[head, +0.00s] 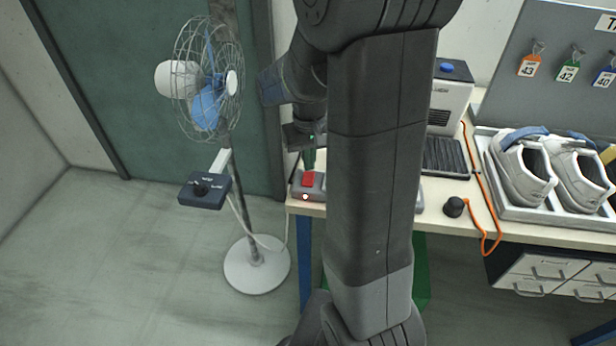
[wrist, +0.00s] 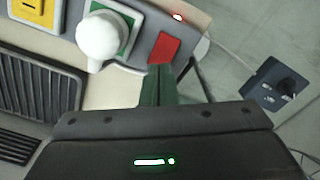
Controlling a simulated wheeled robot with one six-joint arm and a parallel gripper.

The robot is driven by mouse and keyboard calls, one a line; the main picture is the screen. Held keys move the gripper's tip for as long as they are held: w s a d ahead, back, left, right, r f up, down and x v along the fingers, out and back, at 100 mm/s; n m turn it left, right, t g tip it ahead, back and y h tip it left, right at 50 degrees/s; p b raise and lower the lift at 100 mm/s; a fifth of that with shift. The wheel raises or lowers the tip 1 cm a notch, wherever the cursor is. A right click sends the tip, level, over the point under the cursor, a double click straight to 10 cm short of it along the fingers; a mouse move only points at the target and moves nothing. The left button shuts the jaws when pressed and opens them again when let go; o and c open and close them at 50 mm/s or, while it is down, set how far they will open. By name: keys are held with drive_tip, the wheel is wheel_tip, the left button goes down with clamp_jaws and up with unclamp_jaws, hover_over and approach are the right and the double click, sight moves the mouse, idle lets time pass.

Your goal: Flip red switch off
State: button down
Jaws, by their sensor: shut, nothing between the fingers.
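The red switch (head: 308,179) is a red rocker on a grey box at the left end of the workbench. It also shows in the wrist view (wrist: 165,48), at top centre. A small light (head: 305,197) on the box beside it glows, also seen at the top of the wrist view. My gripper (head: 308,162) points down just above the switch. In the wrist view its dark green fingers (wrist: 160,72) are together and empty, with their tips right by the red rocker's near edge. I cannot tell whether they touch it.
A white knob (wrist: 97,38) on a green plate and a yellow control (wrist: 35,10) stand beside the switch. A caged fan (head: 208,85) with a control box (head: 204,190) stands left of the bench. White shoes (head: 522,170) sit in a tray at right.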

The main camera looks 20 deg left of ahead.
sight(309, 175)
drive_tip(key=shift+f+b, duration=0.9)
drive_tip(key=shift+f, duration=0.4)
idle(0.5)
wheel_tip(309, 175, up, 7)
drive_tip(key=p, duration=0.6)
drive_tip(key=shift+r, duration=0.1)
drive_tip(key=shift+f, duration=0.2)
idle(0.3)
wheel_tip(309, 175, down, 7)
drive_tip(key=b, duration=0.6)
drive_tip(key=shift+r, duration=0.2)
wheel_tip(309, 175, up, 9)
drive_tip(key=p, duration=0.6)
drive_tip(key=shift+p, duration=0.35)
idle(0.8)
